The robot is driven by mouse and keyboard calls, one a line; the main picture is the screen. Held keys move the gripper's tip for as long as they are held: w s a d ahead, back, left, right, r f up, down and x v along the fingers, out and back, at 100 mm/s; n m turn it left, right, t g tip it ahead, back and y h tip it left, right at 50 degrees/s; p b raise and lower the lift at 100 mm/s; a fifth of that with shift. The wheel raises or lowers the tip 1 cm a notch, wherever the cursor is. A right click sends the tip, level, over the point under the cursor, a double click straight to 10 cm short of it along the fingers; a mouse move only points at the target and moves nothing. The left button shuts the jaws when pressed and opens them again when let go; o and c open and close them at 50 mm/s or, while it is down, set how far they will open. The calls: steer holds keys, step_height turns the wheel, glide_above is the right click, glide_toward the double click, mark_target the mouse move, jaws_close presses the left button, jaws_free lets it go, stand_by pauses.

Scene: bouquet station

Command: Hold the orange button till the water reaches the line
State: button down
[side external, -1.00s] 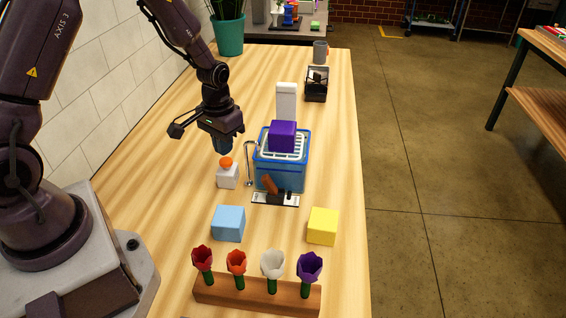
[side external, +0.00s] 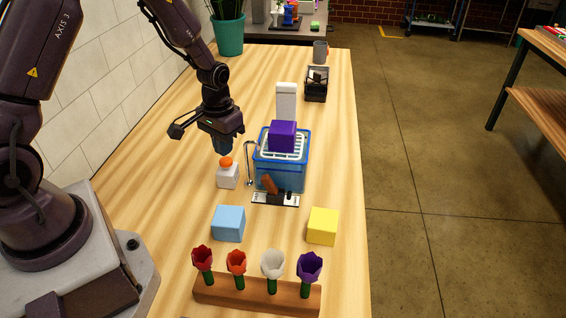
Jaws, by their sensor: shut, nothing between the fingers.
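The orange button (side external: 226,161) sits on top of a small white block (side external: 228,177) on the table. My gripper (side external: 223,151) points down directly above the button, shut and empty. Its tip is at or just above the button; I cannot tell whether they touch. Right of it stands a clear blue tank (side external: 281,178) with a white grate on top and a purple cube (side external: 283,135) on the grate. A thin metal spout (side external: 249,165) stands at the tank's left side. The water level and the line cannot be made out clearly.
A light blue cube (side external: 229,223) and a yellow cube (side external: 323,226) stand in front. A wooden rack (side external: 257,295) holds several flowers at the near edge. A white column (side external: 286,100), a black box (side external: 317,85) and a grey mug (side external: 320,52) stand behind the tank.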

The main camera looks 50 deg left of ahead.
mark_target(226, 162)
steer(key=shift+f, duration=0.25)
steer(key=shift+f, duration=1.1)
steer(key=shift+w+f, duration=0.15)
steer(key=shift+f, duration=0.4)
steer(key=shift+d+f, duration=0.1)
steer(key=shift+d, duration=0.1)
steer(key=shift+s+f, duration=0.2)
steer(key=shift+f, duration=0.15)
stand_by(0.7)
stand_by(0.8)
step_height(226, 162, up, 4)
steer(key=shift+a+r, duration=0.1)
stand_by(0.3)
